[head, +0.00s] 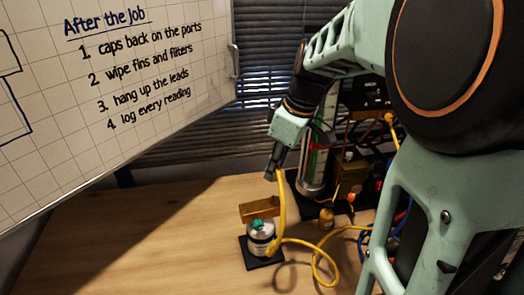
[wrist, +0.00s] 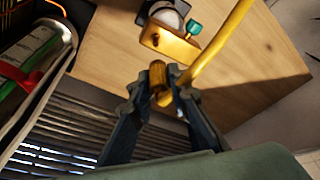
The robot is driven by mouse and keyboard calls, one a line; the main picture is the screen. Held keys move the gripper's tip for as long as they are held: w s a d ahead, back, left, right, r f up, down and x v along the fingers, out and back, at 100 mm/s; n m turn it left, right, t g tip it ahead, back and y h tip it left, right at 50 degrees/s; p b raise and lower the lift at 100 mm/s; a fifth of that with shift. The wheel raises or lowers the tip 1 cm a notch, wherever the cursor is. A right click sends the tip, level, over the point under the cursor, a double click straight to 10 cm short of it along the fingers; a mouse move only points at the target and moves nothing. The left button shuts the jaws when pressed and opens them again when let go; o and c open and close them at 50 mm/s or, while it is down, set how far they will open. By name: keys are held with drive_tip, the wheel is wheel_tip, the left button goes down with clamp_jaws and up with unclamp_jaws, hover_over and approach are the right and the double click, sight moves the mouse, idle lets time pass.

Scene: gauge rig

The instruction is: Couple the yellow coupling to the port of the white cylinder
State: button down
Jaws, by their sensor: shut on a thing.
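The white cylinder (head: 262,238) stands upright on a small black base on the wooden table. A brass block (head: 262,210) sits at its top, with a teal knob (head: 258,225). In the wrist view the brass block (wrist: 170,42) shows a dark round port (wrist: 155,40) on its face. My gripper (head: 275,172) is above the cylinder and apart from it. In the wrist view my gripper (wrist: 158,92) is shut on the yellow coupling (wrist: 157,75), whose end points toward the block with a gap between. The yellow hose (wrist: 215,45) bends away beside it.
The yellow hose (head: 325,262) loops on the table right of the cylinder. A rig with a silver canister (head: 315,160) and cables stands behind on the right. A whiteboard (head: 120,80) hangs at left. The table's left part (head: 130,240) is clear.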

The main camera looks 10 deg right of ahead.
sight(277, 177)
drive_tip(key=shift+a, duration=0.1)
drive_tip(key=shift+f, duration=0.1)
idle(0.4)
drive_tip(key=shift+f+b, duration=2.25)
drive_tip(key=shift+f, duration=0.3)
drive_tip(key=shift+f+b, duration=0.15)
drive_tip(key=shift+b, duration=0.15)
drive_tip(key=shift+f+b, duration=0.8)
drive_tip(key=shift+f, duration=0.2)
drive_tip(key=shift+f, duration=0.25)
drive_tip(key=c, duration=2)
unclamp_jaws()
drive_tip(key=shift+o, duration=0.3)
